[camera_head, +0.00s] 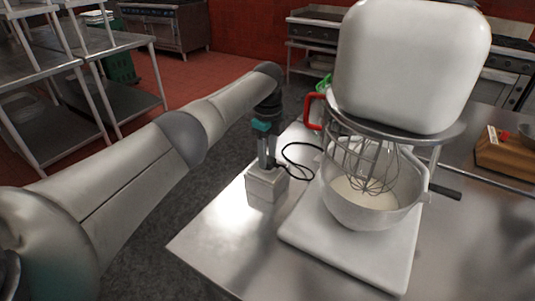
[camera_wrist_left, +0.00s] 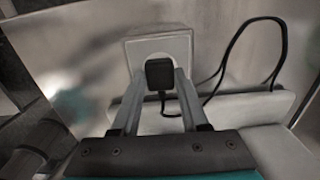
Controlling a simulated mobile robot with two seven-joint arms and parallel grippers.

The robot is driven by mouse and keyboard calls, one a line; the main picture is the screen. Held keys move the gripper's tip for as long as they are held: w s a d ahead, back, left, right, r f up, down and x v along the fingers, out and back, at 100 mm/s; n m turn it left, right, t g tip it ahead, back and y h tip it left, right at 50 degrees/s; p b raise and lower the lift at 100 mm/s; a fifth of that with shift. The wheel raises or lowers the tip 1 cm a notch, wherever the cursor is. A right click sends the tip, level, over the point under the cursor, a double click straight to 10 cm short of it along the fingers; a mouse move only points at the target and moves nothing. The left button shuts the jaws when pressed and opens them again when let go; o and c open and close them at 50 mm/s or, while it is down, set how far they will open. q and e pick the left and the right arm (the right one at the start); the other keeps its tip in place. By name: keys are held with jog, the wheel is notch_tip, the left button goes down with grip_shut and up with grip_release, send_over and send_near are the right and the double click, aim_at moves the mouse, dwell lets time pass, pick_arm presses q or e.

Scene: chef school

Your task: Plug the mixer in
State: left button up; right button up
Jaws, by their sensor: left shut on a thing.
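A light grey socket box (camera_head: 266,186) sits on the table left of the mixer. My left gripper (camera_head: 268,165) points down at the top of the box. In the left wrist view my left gripper (camera_wrist_left: 158,95) is shut on the black plug (camera_wrist_left: 159,73), which is over the round socket in the box face (camera_wrist_left: 178,46). Whether the plug is fully seated cannot be told. The black cord (camera_head: 298,146) loops from the plug toward the mixer. My right gripper is not in view.
The steel table (camera_head: 225,238) is clear in front of and left of the box. Its left edge runs close by the box. A wooden block (camera_head: 506,152) lies at the right. Steel shelves (camera_head: 75,70) stand beyond the floor at left.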

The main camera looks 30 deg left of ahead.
pick_arm(q)
jog(key=shift+f, duration=0.25)
dwell(0.6)
jog(key=o, duration=1.2)
jog(key=shift+r, duration=0.1)
jog(key=shift+r+p, duration=2.9)
jog(key=shift+p, duration=0.3)
